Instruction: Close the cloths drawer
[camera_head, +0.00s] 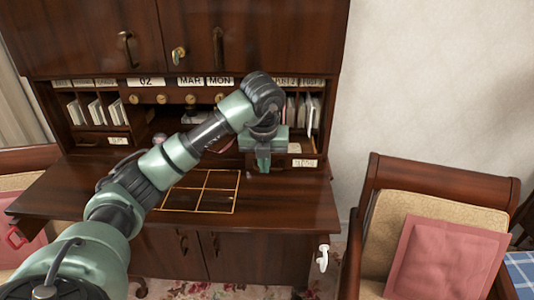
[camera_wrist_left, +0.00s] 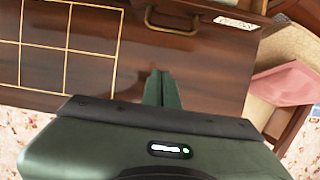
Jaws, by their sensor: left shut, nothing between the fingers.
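A small drawer with a pale label (camera_head: 304,162) sits at the lower right of the desk's upper unit. In the left wrist view, its label (camera_wrist_left: 237,22) and brass handle (camera_wrist_left: 172,26) show at the top. The lettering is too small to read surely. My arm and gripper hide much of its front in the head view, and I cannot tell how far it stands out. My left gripper (camera_head: 263,161) is shut and empty, pointing down over the desk top in front of the drawer. Its fingers (camera_wrist_left: 162,88) are apart from the handle. My right gripper is not in view.
The desk top (camera_head: 290,207) is clear except for a gold grid (camera_head: 201,189). Pigeonholes with papers line the upper unit. A chair with a pink cushion (camera_head: 447,258) stands at right, close to the desk. A white hook-like piece (camera_head: 322,258) hangs at the desk's right side.

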